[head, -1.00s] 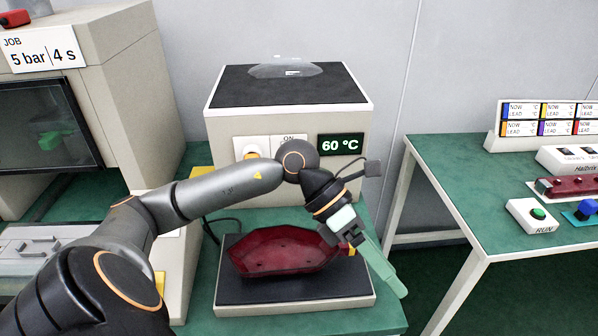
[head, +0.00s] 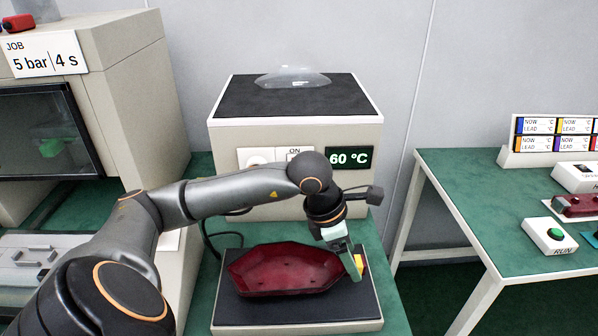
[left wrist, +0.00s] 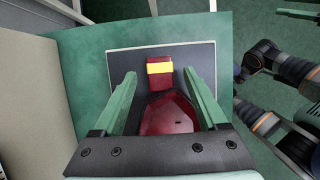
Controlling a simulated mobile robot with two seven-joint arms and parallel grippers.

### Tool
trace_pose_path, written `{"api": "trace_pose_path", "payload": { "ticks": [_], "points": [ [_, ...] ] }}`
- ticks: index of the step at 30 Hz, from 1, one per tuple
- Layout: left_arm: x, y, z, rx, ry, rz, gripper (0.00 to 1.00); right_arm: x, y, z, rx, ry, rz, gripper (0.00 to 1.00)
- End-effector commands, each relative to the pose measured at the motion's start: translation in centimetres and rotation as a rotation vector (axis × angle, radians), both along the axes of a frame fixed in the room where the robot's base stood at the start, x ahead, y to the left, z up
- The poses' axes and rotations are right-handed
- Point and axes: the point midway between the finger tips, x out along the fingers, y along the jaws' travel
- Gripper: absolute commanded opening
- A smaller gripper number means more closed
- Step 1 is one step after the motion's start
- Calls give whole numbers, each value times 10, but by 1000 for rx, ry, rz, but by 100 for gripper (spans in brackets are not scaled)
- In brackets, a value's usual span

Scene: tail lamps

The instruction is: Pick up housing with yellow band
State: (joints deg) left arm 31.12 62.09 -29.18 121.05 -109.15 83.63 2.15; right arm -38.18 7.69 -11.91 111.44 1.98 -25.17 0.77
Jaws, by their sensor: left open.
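The dark red housing (head: 284,270) lies open side up on the black-topped plate (head: 240,312) in front of the oven-like box. Its yellow band (head: 360,264) is at its right end in the head view. In the left wrist view the yellow band (left wrist: 159,68) crosses the housing's narrow end, and the wider red body (left wrist: 168,118) lies nearer the camera. My left gripper (head: 352,272) points down at the banded end. Its green fingers (left wrist: 160,82) are open, one on each side of the housing, with gaps visible. Whether they are down at its height is unclear.
The box with a 60 °C display (head: 349,158) stands close behind the plate, with a clear lens (head: 293,78) on top. A beige press (head: 130,90) stands at left. A second green table (head: 480,210) at right holds a RUN button (head: 549,236).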

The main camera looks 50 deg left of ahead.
Motion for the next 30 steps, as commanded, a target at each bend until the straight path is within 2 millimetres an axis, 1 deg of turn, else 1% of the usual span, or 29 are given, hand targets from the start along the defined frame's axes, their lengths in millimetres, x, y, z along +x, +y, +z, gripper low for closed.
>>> {"api": "trace_pose_path", "payload": {
  "ticks": [1, 3, 6, 9, 16, 30],
  "points": [
    [0, -2, -9, -2, 6, -1, 75, 0, -1, 2, 0, -2, -1, 50],
    [2, -4, -20, -2, 5, -2, 75, 1, -1, 3, -2, -5, -2, 50],
    [6, -8, -31, -3, 3, -1, 75, 2, -2, 3, -2, -9, -4, 50],
    [8, -9, -36, -1, 2, -1, 75, 2, -2, 3, -3, -8, -4, 50],
    [9, -9, -37, -1, 1, 0, 74, 2, -3, 2, -3, -7, -4, 50],
    [9, -8, -36, 0, 0, -1, 21, 3, -2, 2, -3, -7, -3, 50]
  ]
}}
